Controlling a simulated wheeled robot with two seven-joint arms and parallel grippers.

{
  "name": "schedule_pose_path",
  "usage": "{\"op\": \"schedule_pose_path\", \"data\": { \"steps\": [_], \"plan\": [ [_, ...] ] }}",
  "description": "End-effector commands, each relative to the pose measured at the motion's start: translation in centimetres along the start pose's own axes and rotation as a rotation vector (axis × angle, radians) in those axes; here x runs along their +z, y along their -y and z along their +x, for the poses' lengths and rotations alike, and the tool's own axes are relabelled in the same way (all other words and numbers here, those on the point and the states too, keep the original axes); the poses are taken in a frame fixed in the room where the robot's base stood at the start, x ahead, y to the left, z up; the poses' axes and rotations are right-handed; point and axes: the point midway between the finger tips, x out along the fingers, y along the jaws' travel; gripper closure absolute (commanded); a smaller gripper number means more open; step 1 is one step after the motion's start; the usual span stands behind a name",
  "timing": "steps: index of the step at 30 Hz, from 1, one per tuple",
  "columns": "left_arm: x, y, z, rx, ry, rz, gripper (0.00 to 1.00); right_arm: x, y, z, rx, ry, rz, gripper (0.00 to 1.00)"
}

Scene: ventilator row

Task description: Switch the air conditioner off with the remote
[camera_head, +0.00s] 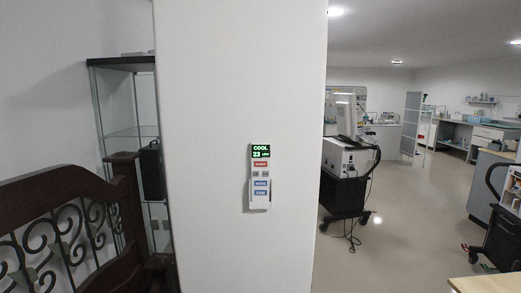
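The remote (260,176) is a slim white unit, upright against the face of a white pillar or wall (215,120) straight ahead. Its dark display (261,152) is lit green and reads "COOL" and "23", with smaller text beside the number. Below the display are a red button (261,163), a pair of small grey buttons, and two blue buttons that look marked "MODE" (261,184) and "FAN" (261,193). The air conditioner is not in view. Neither of my grippers is in view.
A dark carved wooden piece with scrollwork (60,235) stands at the lower left, before a glass cabinet (120,100). A wheeled machine with a monitor (347,160) stands right of the pillar. Open floor (410,210) lies beyond; a table corner (485,284) shows lower right.

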Motion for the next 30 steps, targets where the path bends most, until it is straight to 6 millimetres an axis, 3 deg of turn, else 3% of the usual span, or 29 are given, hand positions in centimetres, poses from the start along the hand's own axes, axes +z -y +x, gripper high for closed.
{"op": "schedule_pose_path", "data": {
  "steps": [3, 12, 30],
  "plan": [
    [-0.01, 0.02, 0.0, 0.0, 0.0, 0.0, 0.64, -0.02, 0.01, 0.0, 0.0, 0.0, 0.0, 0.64],
    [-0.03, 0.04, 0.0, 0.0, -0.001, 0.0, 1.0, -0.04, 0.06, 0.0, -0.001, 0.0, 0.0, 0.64],
    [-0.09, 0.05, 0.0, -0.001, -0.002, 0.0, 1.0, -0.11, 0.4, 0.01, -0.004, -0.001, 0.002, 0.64]
  ]
}}
